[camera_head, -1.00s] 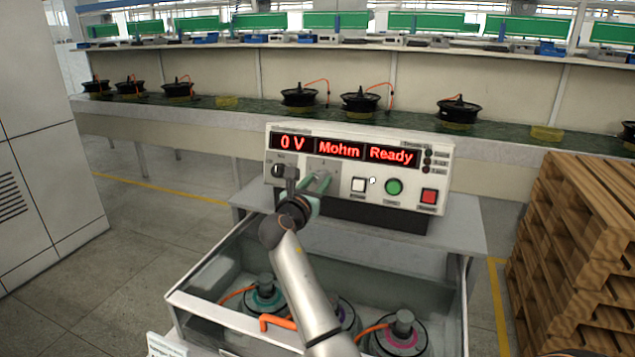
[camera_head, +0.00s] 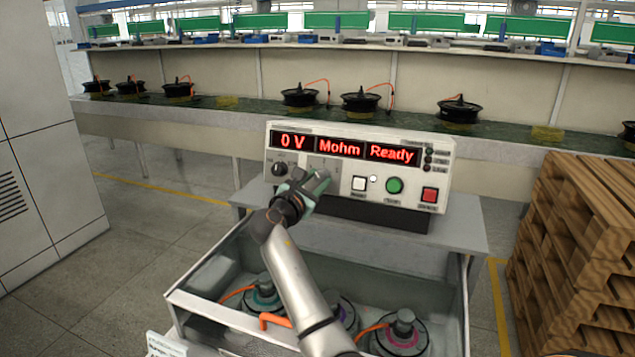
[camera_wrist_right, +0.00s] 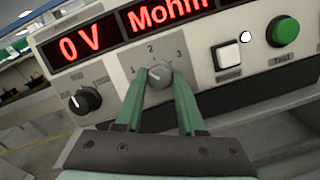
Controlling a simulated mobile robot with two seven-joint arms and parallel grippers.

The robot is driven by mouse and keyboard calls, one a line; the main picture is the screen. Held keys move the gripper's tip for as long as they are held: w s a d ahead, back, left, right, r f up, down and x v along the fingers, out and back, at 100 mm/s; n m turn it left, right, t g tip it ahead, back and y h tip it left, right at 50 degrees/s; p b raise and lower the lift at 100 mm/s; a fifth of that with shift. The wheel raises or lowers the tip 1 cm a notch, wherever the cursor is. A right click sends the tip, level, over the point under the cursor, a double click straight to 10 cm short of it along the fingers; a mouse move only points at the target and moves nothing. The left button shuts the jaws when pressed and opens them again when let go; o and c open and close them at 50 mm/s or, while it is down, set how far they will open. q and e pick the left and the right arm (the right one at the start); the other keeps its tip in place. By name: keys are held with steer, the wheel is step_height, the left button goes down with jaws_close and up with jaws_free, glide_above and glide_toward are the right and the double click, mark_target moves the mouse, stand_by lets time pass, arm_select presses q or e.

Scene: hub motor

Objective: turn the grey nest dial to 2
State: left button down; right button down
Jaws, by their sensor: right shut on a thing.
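The grey nest dial (camera_wrist_right: 158,76) sits on the front panel of the white tester (camera_head: 450,172), with marks 1, 2 and 3 around it. In the right wrist view its pointer line looks turned up toward the 2 or a little left of it; the exact setting is hard to tell. My right gripper (camera_wrist_right: 160,88) has its two green fingers on either side of the dial and is shut on it. In the head view my right gripper (camera_head: 312,180) covers the dial. My left gripper is not in view.
A black knob (camera_wrist_right: 84,100) is left of the dial. A white button (camera_head: 359,184), green button (camera_head: 394,186) and red button (camera_head: 429,195) are to its right. The display reads 0 V, Mohm, Ready. A glass-walled bin (camera_head: 215,328) with hub motors stands in front; wooden pallets (camera_head: 575,240) are at right.

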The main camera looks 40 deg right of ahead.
steer(key=m, duration=0.2)
steer(key=m+g, duration=0.1)
steer(key=m, duration=0.2)
steer(key=shift+w+r+g+b, duration=0.1)
steer(key=shift+g+b, duration=0.2)
steer(key=shift+b, duration=0.05)
steer(key=shift+m+g, duration=0.4)
steer(key=shift+m, duration=1.4)
steer(key=shift+r, duration=0.1)
steer(key=c, duration=0.5)
jaws_free()
steer(key=b+v, duration=0.1)
steer(key=v, duration=1.1)
steer(key=shift+a, duration=0.2)
